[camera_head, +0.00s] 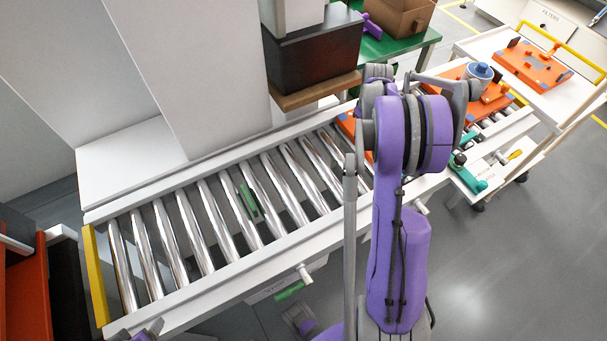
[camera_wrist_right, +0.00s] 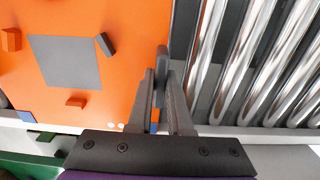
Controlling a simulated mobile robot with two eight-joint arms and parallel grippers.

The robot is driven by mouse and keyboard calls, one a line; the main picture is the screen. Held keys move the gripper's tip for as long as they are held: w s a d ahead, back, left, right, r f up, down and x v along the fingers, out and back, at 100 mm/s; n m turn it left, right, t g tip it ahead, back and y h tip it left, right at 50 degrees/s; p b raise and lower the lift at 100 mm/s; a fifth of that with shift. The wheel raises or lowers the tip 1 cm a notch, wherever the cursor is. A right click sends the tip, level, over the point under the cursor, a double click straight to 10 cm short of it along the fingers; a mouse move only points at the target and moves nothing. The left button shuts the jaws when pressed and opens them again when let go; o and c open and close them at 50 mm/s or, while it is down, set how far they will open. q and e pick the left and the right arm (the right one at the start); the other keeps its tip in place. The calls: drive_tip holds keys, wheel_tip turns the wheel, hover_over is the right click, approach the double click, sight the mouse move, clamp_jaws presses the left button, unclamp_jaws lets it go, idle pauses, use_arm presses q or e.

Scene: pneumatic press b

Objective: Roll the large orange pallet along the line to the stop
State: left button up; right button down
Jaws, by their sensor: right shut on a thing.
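A large orange pallet (camera_wrist_right: 118,55) fills the left of the right wrist view, with a grey square pad and small orange blocks on it. In the head view an orange edge (camera_head: 347,123) shows on the rollers, mostly hidden behind my right arm. My right gripper (camera_wrist_right: 161,88) is shut on a dark grey upright piece at the pallet's edge, beside bare rollers. My arm hides this gripper in the head view. The yellow end stop (camera_head: 94,275) stands at the line's left end. No left gripper fingers can be made out.
The roller line (camera_head: 205,228) is bare between the stop and the orange edge. A dark press head (camera_head: 312,55) overhangs its far side. Orange pallets, one with a blue-topped part (camera_head: 479,72), stand at the right. A green table (camera_head: 385,48) carries a cardboard box (camera_head: 402,15).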

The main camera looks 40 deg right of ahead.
drive_tip(key=shift+s+d, duration=0.2)
drive_tip(key=shift+d, duration=0.7)
drive_tip(key=shift+s+d, duration=0.25)
drive_tip(key=shift+d, duration=0.6)
drive_tip(key=shift+s+d, duration=0.2)
drive_tip(key=shift+d, duration=0.7)
drive_tip(key=c, duration=0.8)
unclamp_jaws()
drive_tip(key=shift+a, duration=0.1)
drive_tip(key=shift+o, duration=0.2)
wheel_tip(320, 180, up, 11)
drive_tip(key=w+a+r+n+t+h+p, duration=0.1)
drive_tip(key=w+a+r, duration=0.15)
drive_tip(key=a, duration=1.05)
drive_tip(key=w+a+r+t+p, duration=0.1)
drive_tip(key=w+a+r+p, duration=0.15)
drive_tip(key=a, duration=1.05)
drive_tip(key=s+a+f+t, duration=0.1)
drive_tip(key=s+a, duration=0.4)
drive_tip(key=a, duration=0.4)
drive_tip(key=s+a+f+n+t+y+p, duration=0.1)
drive_tip(key=s+a+t, duration=0.1)
drive_tip(key=s+a, duration=0.4)
drive_tip(key=a, duration=0.4)
drive_tip(key=shift+a+f+n, duration=0.15)
drive_tip(key=shift+f+n, duration=0.15)
drive_tip(key=shift+f, duration=0.05)
